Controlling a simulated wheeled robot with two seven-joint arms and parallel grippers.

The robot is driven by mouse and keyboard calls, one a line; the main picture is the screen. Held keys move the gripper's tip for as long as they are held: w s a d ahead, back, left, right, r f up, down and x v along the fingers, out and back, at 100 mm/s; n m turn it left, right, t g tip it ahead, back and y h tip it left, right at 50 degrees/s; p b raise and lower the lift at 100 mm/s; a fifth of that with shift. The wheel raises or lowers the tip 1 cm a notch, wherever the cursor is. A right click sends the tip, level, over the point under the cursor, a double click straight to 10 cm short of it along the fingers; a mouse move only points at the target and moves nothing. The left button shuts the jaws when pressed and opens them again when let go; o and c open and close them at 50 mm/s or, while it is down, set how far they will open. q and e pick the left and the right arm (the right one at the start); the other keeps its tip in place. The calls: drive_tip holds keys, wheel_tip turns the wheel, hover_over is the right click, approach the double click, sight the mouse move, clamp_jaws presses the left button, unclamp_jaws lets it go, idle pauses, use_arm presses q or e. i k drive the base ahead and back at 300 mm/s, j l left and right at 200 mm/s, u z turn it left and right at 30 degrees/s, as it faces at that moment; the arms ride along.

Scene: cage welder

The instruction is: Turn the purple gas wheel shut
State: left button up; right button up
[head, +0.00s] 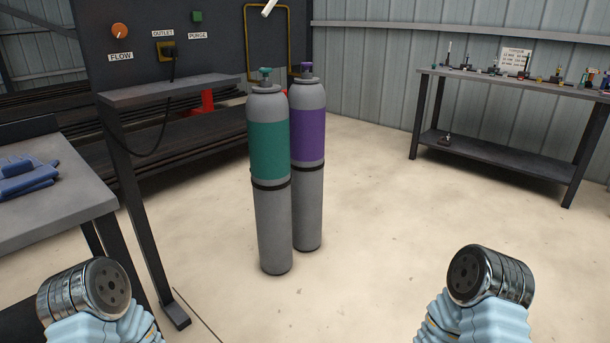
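The purple gas wheel (306,66) sits on top of the grey gas cylinder with a purple band (309,135). This cylinder stands upright on the floor near the middle of the head view. A second grey cylinder with a green band (269,150) and a teal wheel (265,71) stands just in front and to its left, hiding part of its left side. Parts of my two arms show at the lower left and lower right, well apart from the cylinders. No gripper fingers are visible.
A dark panel (200,35) with an orange FLOW knob (119,30) and a green PURGE button (197,16) stands behind left. A grey table (60,205) with blue gloves (25,178) is at left. A workbench (520,82) stands back right. The floor right of the cylinders is clear.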

sight(306, 64)
drive_tip(key=i+l+u, duration=0.15)
drive_tip(key=i+l, duration=0.3)
drive_tip(key=i+l+u, duration=0.2)
drive_tip(key=i+l, duration=0.2)
drive_tip(key=l, duration=0.2)
